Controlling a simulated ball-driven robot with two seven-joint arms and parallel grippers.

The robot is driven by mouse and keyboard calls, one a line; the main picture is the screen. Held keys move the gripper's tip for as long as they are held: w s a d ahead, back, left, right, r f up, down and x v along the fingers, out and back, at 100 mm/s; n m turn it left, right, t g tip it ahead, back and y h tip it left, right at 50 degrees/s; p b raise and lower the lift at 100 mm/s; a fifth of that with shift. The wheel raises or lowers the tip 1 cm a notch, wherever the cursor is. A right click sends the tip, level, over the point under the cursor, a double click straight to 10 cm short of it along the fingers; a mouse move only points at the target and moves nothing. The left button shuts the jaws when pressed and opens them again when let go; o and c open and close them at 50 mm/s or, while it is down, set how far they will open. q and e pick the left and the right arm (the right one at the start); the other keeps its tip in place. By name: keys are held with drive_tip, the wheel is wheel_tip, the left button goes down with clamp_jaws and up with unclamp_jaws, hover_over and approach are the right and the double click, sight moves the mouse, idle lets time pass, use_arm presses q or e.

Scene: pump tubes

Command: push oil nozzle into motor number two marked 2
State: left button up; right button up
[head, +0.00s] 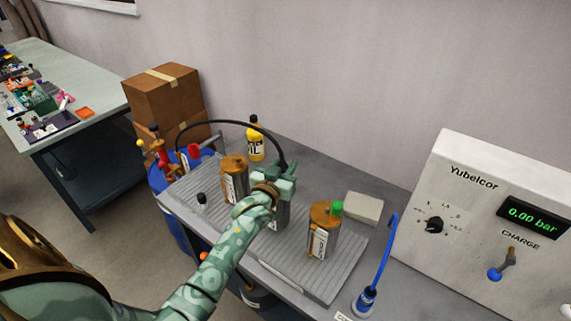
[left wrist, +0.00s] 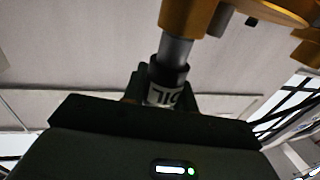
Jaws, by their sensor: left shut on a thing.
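My left gripper (head: 287,178) is shut on the oil nozzle, over the middle motor (head: 278,217) on the ridged grey tray (head: 336,278). In the left wrist view the nozzle (left wrist: 165,92) shows an upside-down OIL label, a black collar and a metal tube. The tube's end meets or passes behind an orange part (left wrist: 190,14); I cannot tell how deep it sits. The middle motor is mostly hidden by my gripper and arm. Motor number labels are not readable. My right gripper is not in view.
A motor (head: 234,180) stands left, and another with a green cap (head: 337,208) stands right. A black hose (head: 225,122) arches to the nozzle. A yellow oil bottle (head: 256,143) stands behind. The Yubelcor charge unit (head: 460,205) and a blue nozzle (head: 367,297) are at right.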

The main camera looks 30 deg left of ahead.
use_arm(q)
drive_tip(key=shift+f, duration=0.15)
drive_tip(key=o, duration=1.1)
drive_tip(key=shift+s, duration=0.1)
drive_tip(key=s+d+p, duration=0.1)
drive_tip(key=s+d, duration=0.1)
drive_tip(key=s, duration=1.4)
drive_tip(key=shift+d+p, duration=0.2)
drive_tip(key=shift+p, duration=0.1)
